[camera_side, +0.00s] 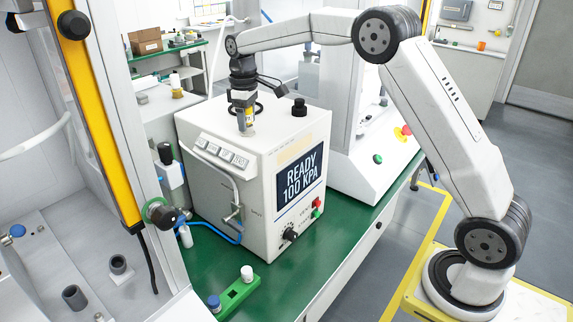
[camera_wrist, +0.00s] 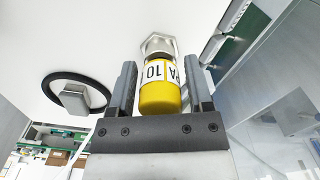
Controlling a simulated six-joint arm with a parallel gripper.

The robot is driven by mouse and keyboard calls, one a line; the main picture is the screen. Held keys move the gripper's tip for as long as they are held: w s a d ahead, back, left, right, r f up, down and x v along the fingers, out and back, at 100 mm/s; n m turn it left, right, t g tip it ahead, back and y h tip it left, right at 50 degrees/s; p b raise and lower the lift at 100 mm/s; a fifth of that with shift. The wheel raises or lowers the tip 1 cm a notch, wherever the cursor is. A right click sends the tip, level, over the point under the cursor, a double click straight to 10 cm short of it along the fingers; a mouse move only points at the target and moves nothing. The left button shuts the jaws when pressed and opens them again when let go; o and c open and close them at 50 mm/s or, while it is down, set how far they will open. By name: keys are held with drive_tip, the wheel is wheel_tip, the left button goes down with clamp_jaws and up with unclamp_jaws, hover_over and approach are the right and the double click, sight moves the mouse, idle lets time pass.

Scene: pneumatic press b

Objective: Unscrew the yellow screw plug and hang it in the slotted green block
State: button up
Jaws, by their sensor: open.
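The yellow screw plug (camera_wrist: 160,97) shows in the wrist view, with a white label and a grey hex fitting (camera_wrist: 158,44) at its far end. It lies between the two dark fingers of my gripper (camera_wrist: 160,70), which are open with a gap on either side. In the side view my gripper (camera_side: 244,112) points down at the top of the white press box (camera_side: 225,205), and the plug is mostly hidden there. The slotted green block (camera_side: 238,296) lies on the green bench in front of the box, with a blue-topped piece (camera_side: 214,303) and a white-topped piece (camera_side: 247,273) on it.
A black ring with a grey centre (camera_wrist: 78,97) is beside my gripper. A black knob (camera_side: 299,107) stands on the box top. A bent grey pipe (camera_side: 226,176) and blue hose run along the box's left. A yellow-edged frame (camera_side: 100,130) stands at left.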

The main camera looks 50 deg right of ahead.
drive_tip(key=shift+m, duration=0.3)
drive_tip(key=shift+m, duration=0.5)
drive_tip(key=shift+m, duration=0.9)
drive_tip(key=shift+m, duration=0.8)
drive_tip(key=shift+m, duration=0.9)
